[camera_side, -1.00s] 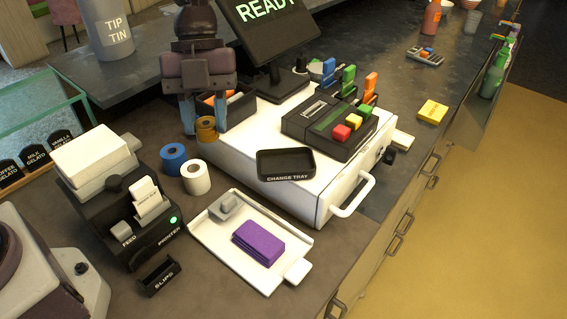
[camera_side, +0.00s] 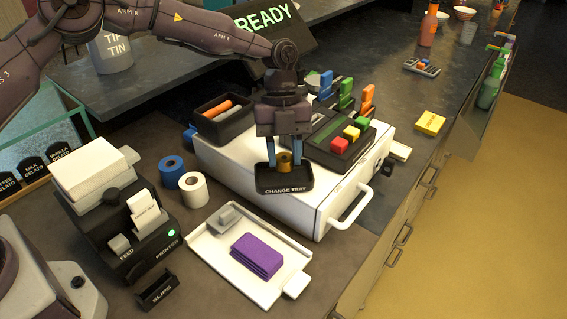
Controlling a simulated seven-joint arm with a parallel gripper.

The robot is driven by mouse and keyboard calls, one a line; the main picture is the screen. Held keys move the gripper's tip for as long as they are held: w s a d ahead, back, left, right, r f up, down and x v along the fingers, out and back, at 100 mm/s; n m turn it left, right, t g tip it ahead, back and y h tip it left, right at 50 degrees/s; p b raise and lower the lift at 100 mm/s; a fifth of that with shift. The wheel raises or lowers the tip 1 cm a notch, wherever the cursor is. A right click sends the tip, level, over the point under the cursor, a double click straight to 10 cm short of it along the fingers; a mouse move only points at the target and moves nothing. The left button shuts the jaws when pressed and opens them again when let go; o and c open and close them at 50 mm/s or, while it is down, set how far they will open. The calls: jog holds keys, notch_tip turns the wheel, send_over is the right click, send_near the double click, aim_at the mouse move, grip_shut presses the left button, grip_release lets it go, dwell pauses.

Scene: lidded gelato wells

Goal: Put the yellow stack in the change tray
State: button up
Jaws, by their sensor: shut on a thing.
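The yellow stack (camera_side: 284,161) is a small golden-yellow cylinder. My gripper (camera_side: 284,165) is shut on it, with one blue finger on each side, and points straight down. The stack is upright and lies over the black change tray (camera_side: 284,190), with its lower end within the tray's outline. I cannot tell whether it touches the tray floor. The change tray sits on the front left part of the white cash drawer, its label facing front. My gripper hides part of the tray's back rim.
A black open box (camera_side: 224,124) with orange and grey pieces stands left of my gripper. The register keypad (camera_side: 338,148) with coloured keys is close on the right. The screen (camera_side: 262,30) stands behind. A purple stack (camera_side: 257,255) lies on a white clip tray in front.

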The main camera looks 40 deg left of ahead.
aim_at(283, 153)
jog(key=shift+f, duration=1.4)
jog(key=shift+f, duration=0.1)
jog(key=o, duration=1)
jog(key=shift+c, duration=0.2)
jog(key=shift+s, duration=0.1)
jog(key=v, duration=1.2)
jog(key=shift+r, duration=0.25)
